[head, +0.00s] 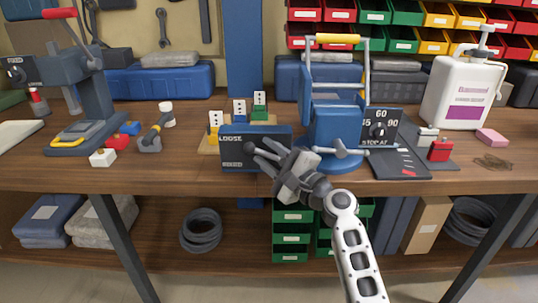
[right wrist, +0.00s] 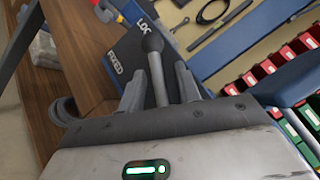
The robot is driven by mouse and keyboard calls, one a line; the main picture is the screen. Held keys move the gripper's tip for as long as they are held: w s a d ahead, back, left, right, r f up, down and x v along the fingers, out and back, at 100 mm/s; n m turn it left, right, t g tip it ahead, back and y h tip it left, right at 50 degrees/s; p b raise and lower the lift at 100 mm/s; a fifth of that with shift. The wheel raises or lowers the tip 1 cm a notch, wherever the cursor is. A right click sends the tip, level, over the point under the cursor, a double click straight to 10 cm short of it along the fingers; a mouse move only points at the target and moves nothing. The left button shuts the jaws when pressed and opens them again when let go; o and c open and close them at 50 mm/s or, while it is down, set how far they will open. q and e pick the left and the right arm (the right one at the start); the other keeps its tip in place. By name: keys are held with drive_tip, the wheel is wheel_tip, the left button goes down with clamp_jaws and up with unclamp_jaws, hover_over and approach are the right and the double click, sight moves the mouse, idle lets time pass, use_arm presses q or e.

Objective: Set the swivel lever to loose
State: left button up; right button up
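The swivel lever (right wrist: 157,78) shows in the right wrist view as a grey rod with a dark ball knob. It stands between the two fingers of my right gripper (right wrist: 159,88), with a gap visible on each side, so the gripper is open around it. In the head view the right gripper (head: 262,152) is in front of the dark panel (head: 238,151) marked LOOSE above and a smaller label below; the wrist view reads FIXED on that label. There the fingers cover much of the lever, and its setting is hard to tell. My left gripper is not in view.
Small socket blocks (head: 240,112) are behind the panel. A white jug (head: 462,92) and a red block (head: 440,150) are at right. The bench front (head: 180,180) is clear.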

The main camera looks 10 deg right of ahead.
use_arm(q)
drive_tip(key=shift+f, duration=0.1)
use_arm(e)
drive_tip(key=shift+s, duration=0.1)
drive_tip(key=shift+s+d+f, duration=0.1)
drive_tip(key=shift+s+d, duration=0.15)
drive_tip(key=shift+s, duration=0.05)
use_arm(q)
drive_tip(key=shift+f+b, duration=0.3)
drive_tip(key=shift+b, duration=0.4)
use_arm(e)
drive_tip(key=v, duration=1.5)
use_arm(q)
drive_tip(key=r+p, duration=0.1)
drive_tip(key=p, duration=0.3)
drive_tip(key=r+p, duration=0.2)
drive_tip(key=p, duration=0.2)
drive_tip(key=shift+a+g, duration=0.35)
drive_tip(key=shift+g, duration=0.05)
use_arm(e)
drive_tip(key=s+a+f+n+g+h, duration=0.3)
drive_tip(key=s+f+n, duration=0.4)
drive_tip(key=s+n, duration=0.1)
drive_tip(key=s+a+f+n+g+h, duration=0.3)
drive_tip(key=s+f+n, duration=0.4)
drive_tip(key=s+n, duration=0.2)
drive_tip(key=shift+n+h, duration=0.4)
drive_tip(key=shift+n, duration=0.6)
